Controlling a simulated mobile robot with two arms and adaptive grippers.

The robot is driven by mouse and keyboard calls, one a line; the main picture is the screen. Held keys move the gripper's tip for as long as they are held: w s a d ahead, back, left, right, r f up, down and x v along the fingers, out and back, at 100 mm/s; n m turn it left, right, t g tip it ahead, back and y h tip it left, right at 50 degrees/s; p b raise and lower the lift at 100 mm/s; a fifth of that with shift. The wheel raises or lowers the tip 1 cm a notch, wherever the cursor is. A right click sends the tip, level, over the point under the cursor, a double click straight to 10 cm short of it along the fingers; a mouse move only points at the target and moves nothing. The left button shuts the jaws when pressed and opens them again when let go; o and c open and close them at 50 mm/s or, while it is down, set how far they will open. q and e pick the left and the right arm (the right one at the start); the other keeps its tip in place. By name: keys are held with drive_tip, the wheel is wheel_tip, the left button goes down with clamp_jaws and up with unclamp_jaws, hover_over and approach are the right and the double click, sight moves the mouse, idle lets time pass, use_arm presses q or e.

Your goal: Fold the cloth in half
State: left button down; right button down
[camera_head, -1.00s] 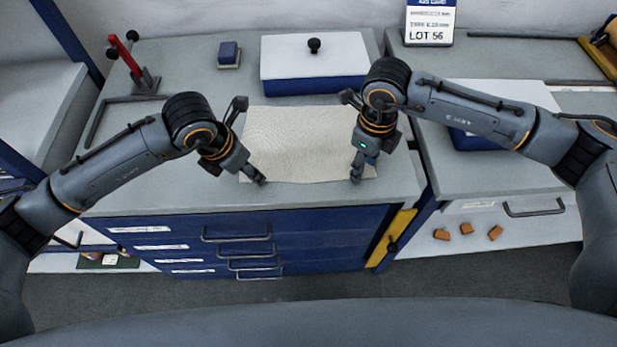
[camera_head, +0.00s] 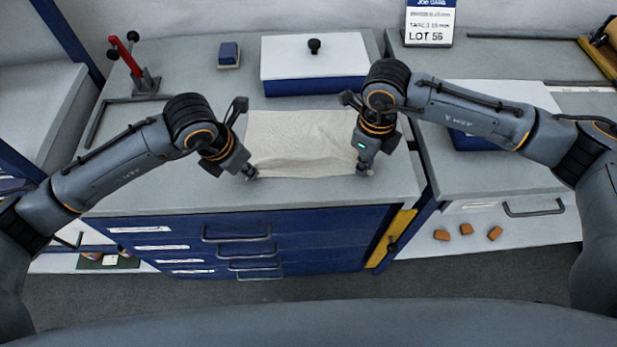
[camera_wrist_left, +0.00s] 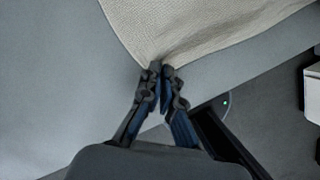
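The cream cloth (camera_head: 300,140) lies on the grey worktop between my two grippers, with soft wrinkles across its middle and near edge. In the left wrist view the cloth (camera_wrist_left: 200,25) narrows to a corner at my left fingertips. My left gripper (camera_head: 250,174) is at the cloth's near left corner; in the left wrist view its fingers (camera_wrist_left: 161,72) are closed together on that corner. My right gripper (camera_head: 366,170) points down at the near right corner. Its fingertips are small and look closed at the cloth edge.
A white and blue box (camera_head: 314,65) with a black knob stands behind the cloth. A small blue block (camera_head: 229,54) and a red-handled stand (camera_head: 138,66) are further left. The worktop's front edge (camera_head: 300,207) is close in front of the cloth.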

use_arm(q)
drive_tip(key=shift+a, duration=0.1)
use_arm(e)
drive_tip(key=shift+s, duration=0.1)
